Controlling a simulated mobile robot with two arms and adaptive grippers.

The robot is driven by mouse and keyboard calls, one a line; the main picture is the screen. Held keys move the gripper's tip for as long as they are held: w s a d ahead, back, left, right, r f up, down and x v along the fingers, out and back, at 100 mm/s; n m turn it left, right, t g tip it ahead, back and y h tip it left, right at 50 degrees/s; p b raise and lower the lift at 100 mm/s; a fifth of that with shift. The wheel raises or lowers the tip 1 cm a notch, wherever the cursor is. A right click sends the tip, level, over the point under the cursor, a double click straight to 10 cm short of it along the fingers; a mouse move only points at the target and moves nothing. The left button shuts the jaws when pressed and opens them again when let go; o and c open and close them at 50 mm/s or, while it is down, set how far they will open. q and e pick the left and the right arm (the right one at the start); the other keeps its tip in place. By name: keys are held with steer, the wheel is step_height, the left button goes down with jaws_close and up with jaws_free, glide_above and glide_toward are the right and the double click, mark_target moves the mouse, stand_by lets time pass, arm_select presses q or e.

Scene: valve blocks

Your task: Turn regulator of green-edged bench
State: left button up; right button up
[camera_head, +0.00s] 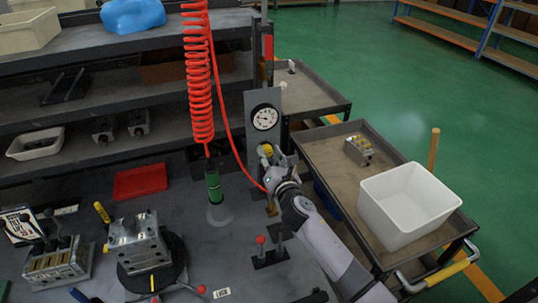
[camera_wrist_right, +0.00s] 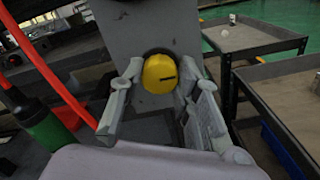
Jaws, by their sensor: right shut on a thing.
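The regulator's round yellow knob (camera_wrist_right: 158,75) sticks out of a grey upright panel (camera_wrist_right: 150,25) in the right wrist view. A dark mark on its face lies nearly level. My right gripper (camera_wrist_right: 160,82) has one finger on each side of the knob and is shut on it. In the head view the knob (camera_head: 268,150) shows small below a round white gauge (camera_head: 265,117), with my right gripper (camera_head: 270,162) in front of it. The grey bench top (camera_head: 85,205) lies left of my arm; a small green strip (camera_head: 4,290) shows at the lower left corner. My left gripper is out of view.
A red coiled hose (camera_head: 198,80) hangs to a green-handled tool (camera_head: 213,185) left of my right gripper. A metal valve block (camera_head: 137,243), a red tray (camera_head: 140,181) and red-knobbed levers (camera_head: 261,240) stand on the bench. A cart with a white bin (camera_head: 405,205) stands right.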

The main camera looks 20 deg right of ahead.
steer(key=shift+c, duration=0.8)
steer(key=shift+m, duration=0.3)
